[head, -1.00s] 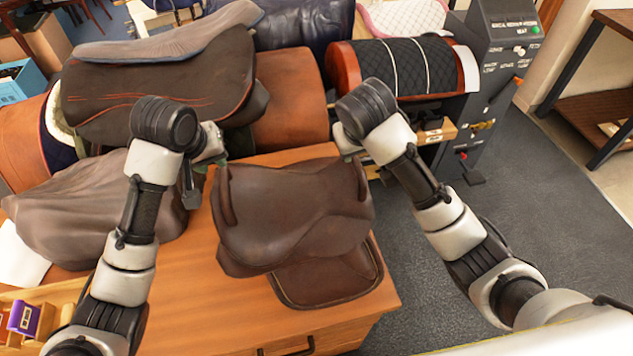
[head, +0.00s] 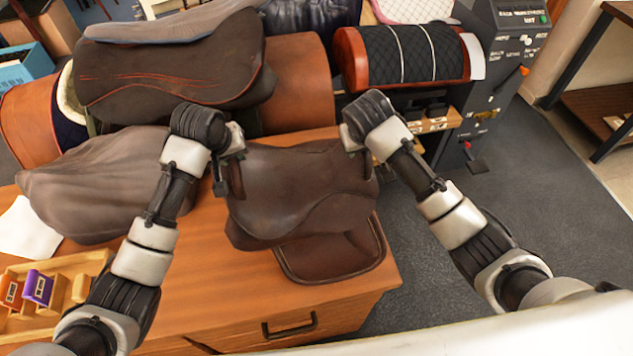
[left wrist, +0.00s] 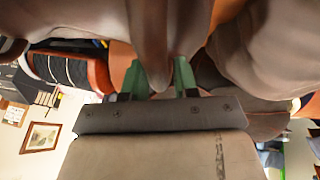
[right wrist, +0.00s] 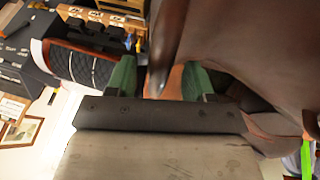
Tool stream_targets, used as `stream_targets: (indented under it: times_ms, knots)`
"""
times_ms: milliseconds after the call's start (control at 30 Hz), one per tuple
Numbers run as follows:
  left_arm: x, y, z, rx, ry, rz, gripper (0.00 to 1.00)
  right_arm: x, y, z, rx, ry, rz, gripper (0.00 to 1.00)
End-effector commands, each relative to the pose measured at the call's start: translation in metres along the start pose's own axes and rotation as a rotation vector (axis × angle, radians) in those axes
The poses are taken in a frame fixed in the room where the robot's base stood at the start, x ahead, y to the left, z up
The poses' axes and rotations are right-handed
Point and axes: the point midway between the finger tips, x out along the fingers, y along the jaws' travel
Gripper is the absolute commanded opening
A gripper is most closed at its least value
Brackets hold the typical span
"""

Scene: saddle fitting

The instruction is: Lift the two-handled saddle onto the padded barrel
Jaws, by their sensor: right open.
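The brown leather saddle (head: 300,195) sits on the wooden cabinet top, its lower flap near the front edge. My left gripper (head: 222,172) is at the saddle's left side. In the left wrist view its green fingers (left wrist: 160,78) stand close on either side of a brown handle (left wrist: 149,35); firm contact is unclear. My right gripper (head: 352,142) is at the saddle's far right side. In the right wrist view its fingers (right wrist: 159,80) are wide apart with the right handle (right wrist: 166,45) between them. The black quilted padded barrel (head: 408,58) with red-brown wooden ends stands at the back right, empty.
A dark saddle (head: 175,75) lies on a brown barrel (head: 300,85) behind. A grey-brown covered shape (head: 95,185) stands left on the cabinet (head: 210,290). A wooden tray (head: 80,265) is front left. A grey control console (head: 500,70) stands beside the padded barrel.

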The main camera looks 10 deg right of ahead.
Motion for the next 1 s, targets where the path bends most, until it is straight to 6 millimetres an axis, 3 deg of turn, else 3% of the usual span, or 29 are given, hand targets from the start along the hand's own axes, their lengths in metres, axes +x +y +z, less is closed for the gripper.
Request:
stream_targets:
  times_ms: [167, 467, 667, 833, 1000]
  knots:
    - [0.0124, 0.0003, -0.0001, 0.001, 0.000, 0.000, 0.29, 0.0128, 0.0001, 0.0000, 0.000, 0.000, 0.000, 0.52]
    - [0.0143, 0.0003, -0.0002, 0.001, 0.001, 0.000, 0.29, 0.0144, -0.0001, 0.0000, 0.000, 0.001, 0.000, 0.52]
    - [0.0142, 0.0002, -0.0002, 0.001, 0.001, 0.000, 0.01, 0.0143, -0.0001, 0.0000, 0.000, 0.001, 0.000, 0.25]
    - [0.0142, 0.0001, -0.0002, 0.001, 0.001, 0.000, 0.00, 0.0142, -0.0001, 0.0000, 0.000, 0.001, 0.000, 0.00]
    - [0.0142, 0.0000, -0.0002, 0.000, 0.001, 0.000, 0.00, 0.0141, -0.0002, -0.0001, 0.000, 0.001, 0.000, 0.00]
